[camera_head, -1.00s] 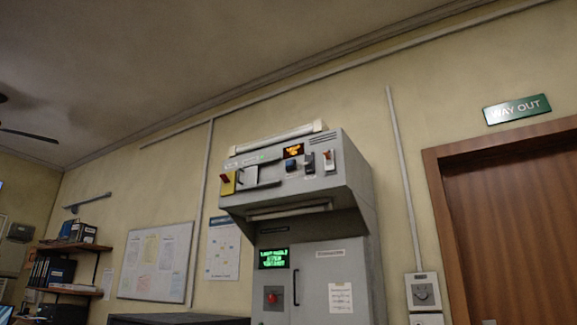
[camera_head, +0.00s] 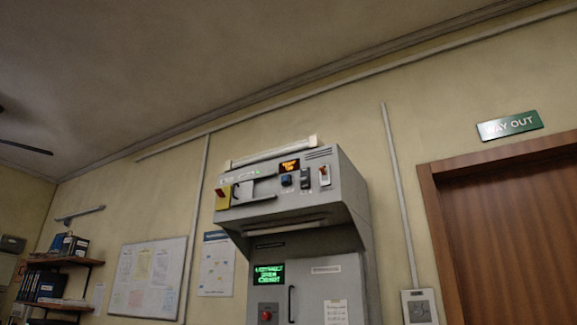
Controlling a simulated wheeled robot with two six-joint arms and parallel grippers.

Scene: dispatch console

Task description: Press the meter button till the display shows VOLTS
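The grey console (camera_head: 345,192) stands against the wall, right of the middle. On its upper panel is a small orange display (camera_head: 289,166), whose text is too small to read. A dark blue button (camera_head: 287,181) sits just below that display. Two switches, a dark one (camera_head: 304,179) and one with a red tip (camera_head: 324,175), are to its right. A yellow plate with a red part (camera_head: 222,198) is at the panel's left. A green text display (camera_head: 269,274) and a red button (camera_head: 267,312) are on the lower cabinet. Neither of my grippers is in view.
A brown door (camera_head: 510,230) with a green WAY OUT sign (camera_head: 509,125) is at the right. A wall box (camera_head: 419,308) is between door and console. A whiteboard (camera_head: 148,278) and shelves with binders (camera_head: 62,262) are at the left.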

